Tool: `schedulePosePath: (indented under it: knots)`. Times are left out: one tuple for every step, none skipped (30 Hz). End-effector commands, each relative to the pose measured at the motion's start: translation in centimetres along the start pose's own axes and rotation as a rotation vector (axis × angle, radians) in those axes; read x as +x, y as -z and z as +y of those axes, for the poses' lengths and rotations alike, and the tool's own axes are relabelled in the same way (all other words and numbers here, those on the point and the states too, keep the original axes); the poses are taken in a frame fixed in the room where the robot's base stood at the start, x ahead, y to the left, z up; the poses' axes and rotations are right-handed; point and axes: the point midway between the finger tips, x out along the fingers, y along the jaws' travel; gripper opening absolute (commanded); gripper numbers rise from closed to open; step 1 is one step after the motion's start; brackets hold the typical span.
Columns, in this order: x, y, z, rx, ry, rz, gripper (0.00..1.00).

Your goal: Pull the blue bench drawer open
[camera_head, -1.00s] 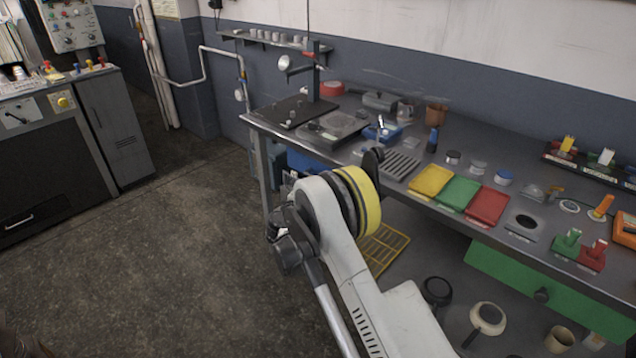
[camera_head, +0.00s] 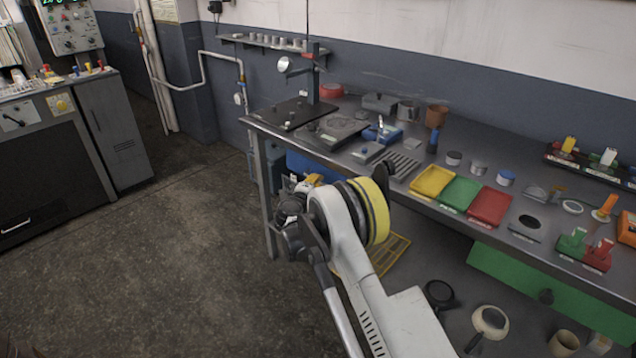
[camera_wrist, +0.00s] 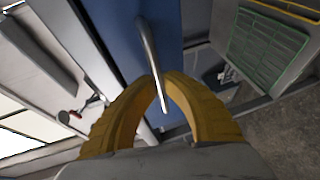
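The blue drawer (camera_head: 307,164) sits under the left end of the grey workbench (camera_head: 395,190), partly hidden behind my arm. In the wrist view its blue front (camera_wrist: 112,30) fills the upper middle, with a curved metal handle (camera_wrist: 146,42) standing out from it. My gripper (camera_wrist: 159,80) has yellow fingers on either side of the handle. Their tips come together around the bar and appear to touch it. In the head view my gripper (camera_head: 313,181) is a small yellow patch at the drawer, mostly hidden by my arm. How far the drawer stands out cannot be told.
A yellow rack (camera_head: 392,252) lies under the bench, beside dark and pale pans (camera_head: 490,320). A green drawer (camera_head: 546,296) is at the bench's right. A grey cabinet (camera_head: 115,130) stands at left. The floor (camera_head: 150,260) in front is clear.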

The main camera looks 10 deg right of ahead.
Motion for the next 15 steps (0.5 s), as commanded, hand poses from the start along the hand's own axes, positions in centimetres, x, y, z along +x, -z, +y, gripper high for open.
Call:
schedulePosePath:
  knots:
    - [0.0, 0.0, 0.0, 0.0, 0.0, 0.0, 0.0]
    - [0.0, 0.0, 0.0, 0.0, 0.0, 0.0, 0.0]
    - [0.0, 0.0, 0.0, 0.0, 0.0, 0.001, 0.0]
    - [-0.1, 0.0, 0.0, 0.0, 0.0, 0.001, 0.0]
    - [-0.1, 0.1, 0.0, 0.0, 0.0, 0.001, 0.0]
    - [-0.3, 0.1, -0.1, 0.0, 0.0, 0.001, 0.0]
    - [-0.4, 0.2, -0.1, 0.0, 0.0, 0.001, 0.0]
    - [-0.6, 0.3, -0.1, 0.0, 0.0, 0.002, 0.0]
    - [-0.9, 0.4, -0.2, 0.0, 0.0, 0.002, 0.0]
    - [-1.2, 0.6, -0.3, 0.0, 0.0, 0.002, 0.0]
    - [-1.6, 0.7, -0.4, -0.001, 0.0, 0.002, 0.0]
    - [-2.1, 0.9, -0.5, -0.001, 0.0, 0.003, 0.0]
    - [-2.5, 1.1, -0.5, -0.001, 0.0, 0.003, 0.0]
    - [-3.1, 1.4, -0.7, -0.002, 0.0, 0.004, 0.0]
    - [-3.9, 1.7, -0.8, -0.002, 0.0, 0.003, 0.0]
